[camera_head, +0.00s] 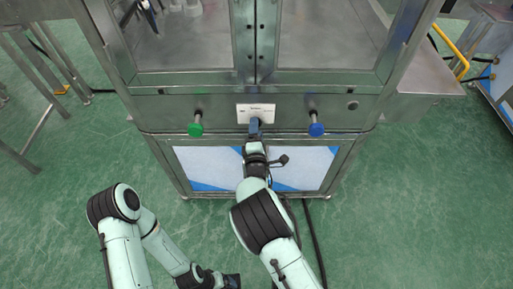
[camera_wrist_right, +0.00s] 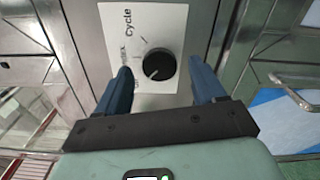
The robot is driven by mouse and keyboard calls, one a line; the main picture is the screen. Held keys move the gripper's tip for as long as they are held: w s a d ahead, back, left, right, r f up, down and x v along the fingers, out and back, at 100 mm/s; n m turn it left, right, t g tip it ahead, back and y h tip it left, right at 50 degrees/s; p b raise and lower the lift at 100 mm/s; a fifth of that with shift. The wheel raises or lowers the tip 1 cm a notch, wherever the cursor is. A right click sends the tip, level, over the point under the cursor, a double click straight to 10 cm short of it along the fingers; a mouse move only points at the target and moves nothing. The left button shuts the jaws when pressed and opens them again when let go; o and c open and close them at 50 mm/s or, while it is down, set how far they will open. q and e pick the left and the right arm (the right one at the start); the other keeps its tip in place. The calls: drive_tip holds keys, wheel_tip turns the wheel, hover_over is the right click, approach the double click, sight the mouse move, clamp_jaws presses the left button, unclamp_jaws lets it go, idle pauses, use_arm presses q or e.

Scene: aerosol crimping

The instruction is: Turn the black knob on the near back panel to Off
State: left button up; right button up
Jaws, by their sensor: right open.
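The black knob (camera_wrist_right: 159,65) sits on a white plate marked "Cycle" (camera_wrist_right: 172,20) in the right wrist view. A pale pointer mark on it points to the lower left in that view. My right gripper (camera_wrist_right: 160,75) is open, with one blue finger on either side of the knob; I cannot tell whether they touch it. In the head view my right gripper (camera_head: 255,127) is at the white plate (camera_head: 262,107) and hides most of the knob. Part of the plate's lettering is behind a finger. My left gripper (camera_head: 232,281) is low at the bottom edge, its jaws unclear.
A green button (camera_head: 195,126) stands out from the panel to the left of the plate, and a blue one (camera_head: 316,128) to the right. A small round fitting (camera_head: 352,105) is farther right. Green floor (camera_head: 400,200) lies clear in front of the machine.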

drive_tip(key=s, duration=1.1)
drive_tip(key=shift+s, duration=0.3)
drive_tip(key=s+d+f+m+g+p, duration=0.1)
drive_tip(key=s+d+f+m+g, duration=0.35)
drive_tip(key=f, duration=0.25)
drive_tip(key=s+d+f+m+g+h+p, duration=0.1)
drive_tip(key=s+d+f+m+g+p, duration=0.15)
drive_tip(key=d+f, duration=0.3)
drive_tip(key=s+d+f+m+g+p, duration=0.1)
drive_tip(key=s+d+f+m+g, duration=0.35)
drive_tip(key=f, duration=0.25)
drive_tip(key=s+a+m+g+y+p, duration=0.2)
drive_tip(key=s+m+g+y+p, duration=0.2)
drive_tip(key=s+m, duration=0.9)
drive_tip(key=s+g, duration=0.3)
drive_tip(key=s, duration=0.4)
drive_tip(key=shift+s+a+f+y, duration=0.15)
drive_tip(key=shift+f+y, duration=0.15)
drive_tip(key=shift+g, duration=0.25)
